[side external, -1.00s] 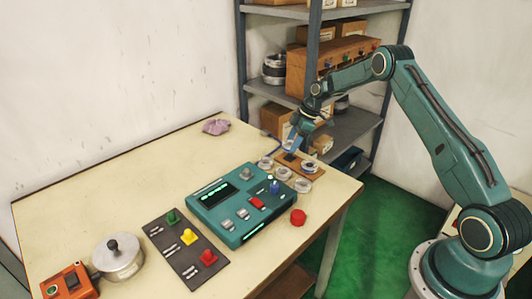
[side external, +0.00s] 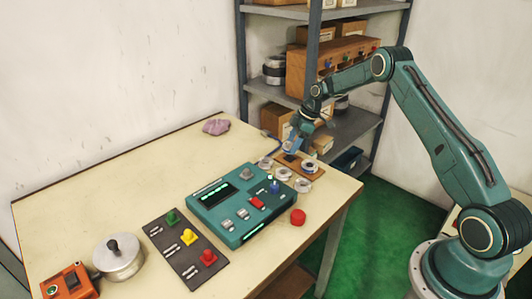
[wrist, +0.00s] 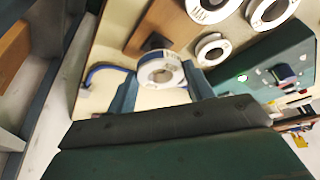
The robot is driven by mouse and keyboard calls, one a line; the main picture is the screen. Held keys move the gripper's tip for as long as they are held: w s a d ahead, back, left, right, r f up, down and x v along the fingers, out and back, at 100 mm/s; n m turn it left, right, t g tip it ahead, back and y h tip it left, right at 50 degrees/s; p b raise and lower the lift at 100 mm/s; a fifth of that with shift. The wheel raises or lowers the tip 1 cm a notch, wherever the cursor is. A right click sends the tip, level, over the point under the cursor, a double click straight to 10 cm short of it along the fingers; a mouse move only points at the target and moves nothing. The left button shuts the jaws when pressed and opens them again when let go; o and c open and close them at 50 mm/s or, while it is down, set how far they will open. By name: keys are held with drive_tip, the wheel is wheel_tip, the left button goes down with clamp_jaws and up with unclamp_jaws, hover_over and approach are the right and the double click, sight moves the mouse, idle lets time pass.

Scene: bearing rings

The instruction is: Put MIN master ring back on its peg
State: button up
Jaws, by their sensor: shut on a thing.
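My gripper (wrist: 160,88) is shut on a white ring (wrist: 160,72) with a dark hole and lettering too blurred to read, presumably the MIN master ring. The ring is held between the two blue fingers. In the side view my gripper (side external: 291,146) is above the far left part of a brown wooden board (side external: 318,176). A dark square peg base (wrist: 155,42) on the board lies just beyond the held ring in the wrist view. The ring appears above the board and apart from that base; the exact height cannot be told.
A ring marked MAX (wrist: 208,10), another large ring (wrist: 270,12) and a smaller ring (wrist: 212,48) are close by. The table's left rear is clear apart from a pink cloth (side external: 216,127).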

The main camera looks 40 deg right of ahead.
drive_tip(key=shift+f, duration=1.7)
idle(2.0)
drive_tip(key=o, duration=1.3)
drive_tip(key=shift+o, duration=0.2)
drive_tip(key=shift+r, duration=3.7)
drive_tip(key=shift+r, duration=0.1)
